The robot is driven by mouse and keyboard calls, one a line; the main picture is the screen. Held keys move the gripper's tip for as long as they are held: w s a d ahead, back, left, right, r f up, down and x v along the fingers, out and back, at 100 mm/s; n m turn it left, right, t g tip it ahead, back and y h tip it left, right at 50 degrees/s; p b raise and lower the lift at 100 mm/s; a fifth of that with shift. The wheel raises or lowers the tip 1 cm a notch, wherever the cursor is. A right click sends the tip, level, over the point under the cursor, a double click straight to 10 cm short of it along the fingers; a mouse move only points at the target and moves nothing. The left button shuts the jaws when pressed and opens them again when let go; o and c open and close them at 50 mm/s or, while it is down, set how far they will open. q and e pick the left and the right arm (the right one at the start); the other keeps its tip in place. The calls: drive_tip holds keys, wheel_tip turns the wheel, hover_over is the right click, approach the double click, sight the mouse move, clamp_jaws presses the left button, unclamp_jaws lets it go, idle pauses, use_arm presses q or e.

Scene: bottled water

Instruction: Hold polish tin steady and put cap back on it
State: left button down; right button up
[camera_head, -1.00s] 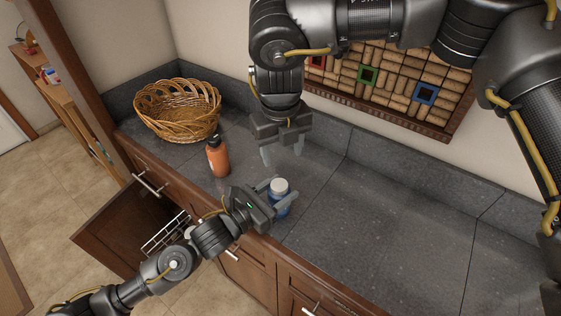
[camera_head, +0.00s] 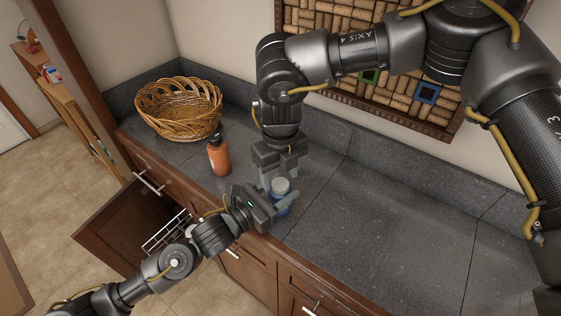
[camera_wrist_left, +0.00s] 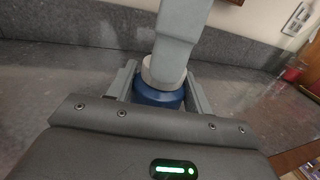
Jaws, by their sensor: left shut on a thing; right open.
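The blue tin (camera_head: 280,204) stands near the front edge of the grey counter, with a pale round cap (camera_head: 280,186) at its top. My left gripper (camera_head: 281,203) is shut around the tin's blue body. In the left wrist view the tin (camera_wrist_left: 158,94) sits between my left gripper's fingers (camera_wrist_left: 160,90). My right gripper (camera_head: 279,179) comes down from above, open, with its fingers around or beside the cap. One right finger covers part of the cap (camera_wrist_left: 152,72) in the wrist view, so I cannot tell how the cap sits on the tin.
An orange bottle with a black top (camera_head: 218,156) stands left of the grippers. A wicker basket (camera_head: 180,112) is at the back left. A cabinet drawer with a wire rack (camera_head: 168,232) is open below. The counter on the right (camera_head: 400,220) is clear.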

use_arm(q)
drive_tip(key=shift+f, duration=0.15)
use_arm(e)
drive_tip(key=shift+f, duration=1)
drive_tip(key=c, duration=1)
drive_tip(key=m, duration=0.3)
drive_tip(key=shift+c, duration=0.2)
drive_tip(key=o, duration=1.1)
drive_tip(key=shift+r, duration=0.1)
